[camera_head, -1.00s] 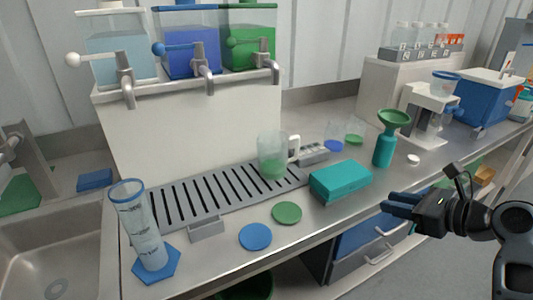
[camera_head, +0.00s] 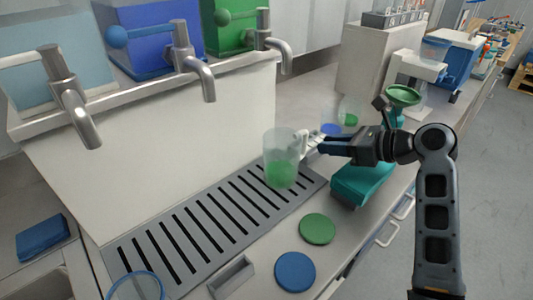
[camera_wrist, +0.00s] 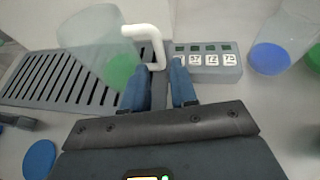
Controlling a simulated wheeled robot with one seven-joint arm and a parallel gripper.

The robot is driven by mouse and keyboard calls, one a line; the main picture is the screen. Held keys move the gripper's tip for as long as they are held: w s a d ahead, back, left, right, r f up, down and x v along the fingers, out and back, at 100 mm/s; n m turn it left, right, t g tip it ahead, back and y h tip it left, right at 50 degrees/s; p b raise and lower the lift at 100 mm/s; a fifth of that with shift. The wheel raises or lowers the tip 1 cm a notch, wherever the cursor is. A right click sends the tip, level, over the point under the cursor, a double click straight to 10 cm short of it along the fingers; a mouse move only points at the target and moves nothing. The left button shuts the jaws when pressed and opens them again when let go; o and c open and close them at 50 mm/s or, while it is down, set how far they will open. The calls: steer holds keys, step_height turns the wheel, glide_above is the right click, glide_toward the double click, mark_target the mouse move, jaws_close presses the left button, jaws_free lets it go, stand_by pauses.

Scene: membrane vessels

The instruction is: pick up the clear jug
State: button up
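The clear jug (camera_head: 281,165) stands upright on the slotted drip tray, with green showing in its lower part. Its white handle (camera_wrist: 157,45) points toward my gripper. In the wrist view the jug body (camera_wrist: 92,40) is at upper left. My gripper (camera_wrist: 162,75) is open, its two blue fingers apart, with the handle at the fingertips and roughly in line with the gap. Whether the handle is inside the gap is hard to tell. In the head view my gripper (camera_head: 322,146) is just right of the jug.
The drip tray (camera_head: 172,234) lies below the dispenser taps (camera_head: 197,72). A teal box (camera_head: 360,186) lies under my arm. Green (camera_head: 317,228) and blue (camera_head: 295,271) discs lie in front. A labelled grey block (camera_wrist: 209,62) and clear cups (camera_wrist: 280,40) are beyond the fingers.

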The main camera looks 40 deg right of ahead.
mark_target(303, 155)
steer(key=x, duration=0.7)
steer(key=shift+w+a, duration=0.2)
steer(key=shift+w, duration=0.15)
jaws_close()
